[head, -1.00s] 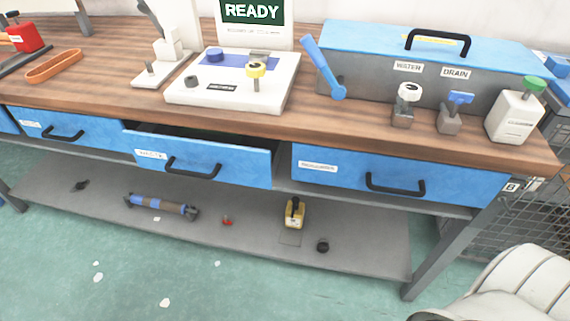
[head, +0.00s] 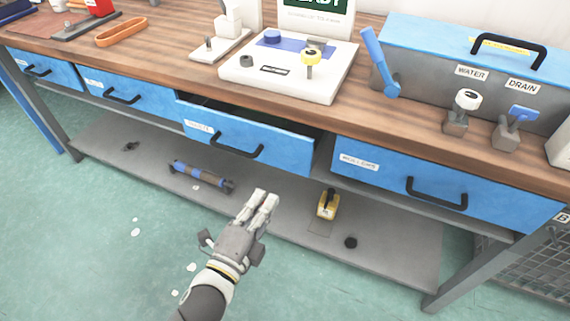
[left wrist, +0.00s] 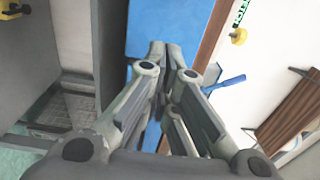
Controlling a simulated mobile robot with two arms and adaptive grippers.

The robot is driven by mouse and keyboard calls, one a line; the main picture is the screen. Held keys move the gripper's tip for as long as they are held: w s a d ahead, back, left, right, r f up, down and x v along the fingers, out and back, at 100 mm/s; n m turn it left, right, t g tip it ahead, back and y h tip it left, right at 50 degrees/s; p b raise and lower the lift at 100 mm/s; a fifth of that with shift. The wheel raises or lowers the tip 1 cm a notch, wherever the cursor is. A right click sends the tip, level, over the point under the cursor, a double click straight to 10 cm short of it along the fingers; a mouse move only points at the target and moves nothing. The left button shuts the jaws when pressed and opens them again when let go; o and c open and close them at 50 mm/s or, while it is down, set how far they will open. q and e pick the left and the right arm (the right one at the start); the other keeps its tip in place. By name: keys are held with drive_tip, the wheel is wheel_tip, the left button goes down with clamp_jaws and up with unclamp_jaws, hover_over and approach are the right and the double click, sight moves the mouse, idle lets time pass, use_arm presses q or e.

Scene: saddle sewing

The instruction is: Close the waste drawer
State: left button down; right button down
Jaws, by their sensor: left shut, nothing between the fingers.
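The waste drawer (head: 270,149) is the blue drawer under the middle of the workbench. It is pulled part way out, with a dark gap behind its front, a pale label and a black handle (head: 237,147). My left gripper (head: 262,197) is in front of and below this drawer, apart from it in the head view, with its fingers together and empty. In the left wrist view the shut fingers (left wrist: 172,58) point toward a blue surface (left wrist: 165,22), likely a drawer front; the exact distance is unclear. My right gripper is not in view.
Blue drawers on the left (head: 135,95) and right (head: 440,187) look shut. The lower shelf (head: 290,235) holds a yellow-black item (head: 328,204) and a blue-grey tube (head: 200,176). The workbench top (head: 170,75) overhangs the drawers. The floor in front is mostly clear.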

sight(289, 156)
use_arm(q)
drive_tip(key=x, duration=1)
drive_tip(key=shift+f, duration=0.1)
drive_tip(key=shift+w+d, duration=0.2)
drive_tip(key=shift+w, duration=0.4)
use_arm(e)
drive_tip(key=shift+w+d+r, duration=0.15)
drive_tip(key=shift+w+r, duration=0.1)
use_arm(q)
drive_tip(key=shift+w, duration=0.1)
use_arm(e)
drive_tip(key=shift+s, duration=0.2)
